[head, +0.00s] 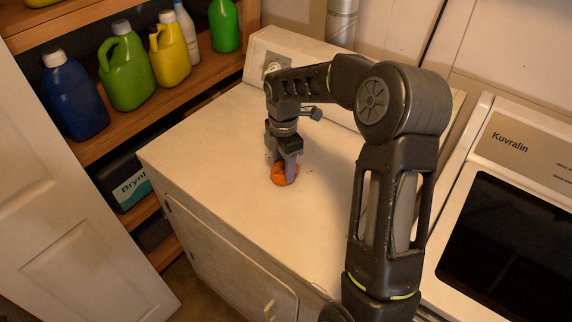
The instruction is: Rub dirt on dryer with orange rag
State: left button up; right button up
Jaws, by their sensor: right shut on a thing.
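The white dryer (215,160) stands in the middle of the head view, its top facing up. My right gripper (285,170) points down over the middle of the dryer top and is shut on the crumpled orange rag (284,179). The rag appears to touch the dryer top, though its underside is hidden. A few small dark specks (309,171) show on the top just right of the rag. My right arm hides part of the dryer's right side. My left gripper is not in view.
Wooden shelves at the left hold a blue jug (73,98), a green jug (127,72), a yellow jug (170,52) and other bottles. A white door (60,210) stands at the left. A Kuvralin machine (510,150) with a dark lid is at the right. The dryer top's left part is clear.

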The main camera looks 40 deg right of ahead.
jog(key=shift+w+a+p, duration=0.2)
jog(key=shift+w+a, duration=0.05)
jog(key=shift+w, duration=0.4)
jog(key=shift+w+a+p, duration=0.15)
jog(key=shift+w+a, duration=0.05)
jog(key=shift+w, duration=0.45)
jog(key=shift+w+d+r+p, duration=0.1)
jog(key=shift+w+d+p, duration=0.15)
jog(key=shift+d, duration=0.4)
jog(key=shift+w+d+p, duration=0.15)
jog(key=shift+d+p, duration=0.1)
jog(key=shift+d, duration=0.4)
jog(key=shift+w+d, duration=0.15)
jog(key=shift+d, duration=0.35)
jog(key=shift+c, duration=0.2)
jog(key=shift+d, duration=0.1)
jog(key=shift+w+d+p, duration=0.25)
jog(key=shift+d+p, duration=0.05)
jog(key=shift+d, duration=0.5)
jog(key=shift+w+d+p, duration=0.2)
jog(key=shift+d+p, duration=0.05)
jog(key=shift+d, duration=0.55)
